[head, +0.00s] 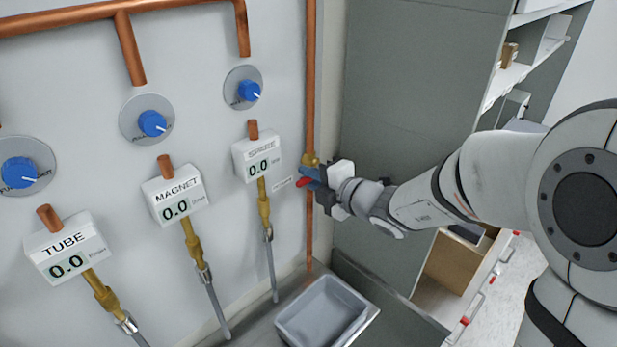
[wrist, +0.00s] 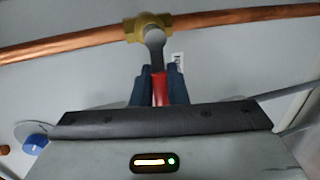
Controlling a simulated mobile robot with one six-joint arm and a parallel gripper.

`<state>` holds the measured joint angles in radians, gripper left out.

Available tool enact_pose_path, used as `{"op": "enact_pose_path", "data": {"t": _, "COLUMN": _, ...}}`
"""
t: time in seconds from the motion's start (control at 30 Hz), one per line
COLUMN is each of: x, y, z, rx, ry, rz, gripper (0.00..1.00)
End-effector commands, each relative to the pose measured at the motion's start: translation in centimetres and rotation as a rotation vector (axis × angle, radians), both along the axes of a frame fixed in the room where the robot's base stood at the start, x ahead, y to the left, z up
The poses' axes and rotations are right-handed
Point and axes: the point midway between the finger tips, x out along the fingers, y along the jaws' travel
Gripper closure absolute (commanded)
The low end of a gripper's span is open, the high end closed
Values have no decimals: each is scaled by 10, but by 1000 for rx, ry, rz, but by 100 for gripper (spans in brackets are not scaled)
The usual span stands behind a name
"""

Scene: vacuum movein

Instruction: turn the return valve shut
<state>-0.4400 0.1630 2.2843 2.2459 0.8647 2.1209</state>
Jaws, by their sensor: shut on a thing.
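The return valve is a brass body (head: 311,160) on the vertical copper pipe at the right of the wall panel. It also shows in the wrist view (wrist: 148,26) at the top, on the copper pipe. Its lever has a grey shank (wrist: 155,48) and a red handle (wrist: 160,88). My gripper (head: 312,178) is shut on the red handle, with a dark blue finger on each side of it in the wrist view (wrist: 160,86). The handle's red end (head: 304,182) sticks out to the left of the fingers in the head view. In the wrist view the lever stands across the pipe.
Blue knobs (head: 249,91) and meter boxes labelled TUBE (head: 66,246), MAGNET (head: 175,194) and SPARE line the wall to the left, each reading 0.0. A grey bin (head: 322,312) stands below my gripper. Shelves (head: 520,70) are at the right.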

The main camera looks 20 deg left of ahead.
Motion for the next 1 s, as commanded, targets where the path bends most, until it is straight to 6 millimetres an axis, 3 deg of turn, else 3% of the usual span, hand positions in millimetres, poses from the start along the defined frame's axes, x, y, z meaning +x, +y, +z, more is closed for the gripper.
{"op": "enact_pose_path", "data": {"t": 0.13, "x": -1, "y": 2, "z": 1, "rx": 2, "ry": -1, "rz": 2, "gripper": 100}}
{"op": "enact_pose_path", "data": {"t": 0.17, "x": -2, "y": 3, "z": 1, "rx": 2, "ry": 0, "rz": 4, "gripper": 85}}
{"op": "enact_pose_path", "data": {"t": 0.37, "x": -4, "y": 5, "z": 0, "rx": 0, "ry": 0, "rz": 10, "gripper": 69}}
{"op": "enact_pose_path", "data": {"t": 0.67, "x": -6, "y": 2, "z": 0, "rx": -1, "ry": -1, "rz": 13, "gripper": 69}}
{"op": "enact_pose_path", "data": {"t": 1.0, "x": -27, "y": -41, "z": 10, "rx": 1, "ry": -3, "rz": 9, "gripper": 69}}
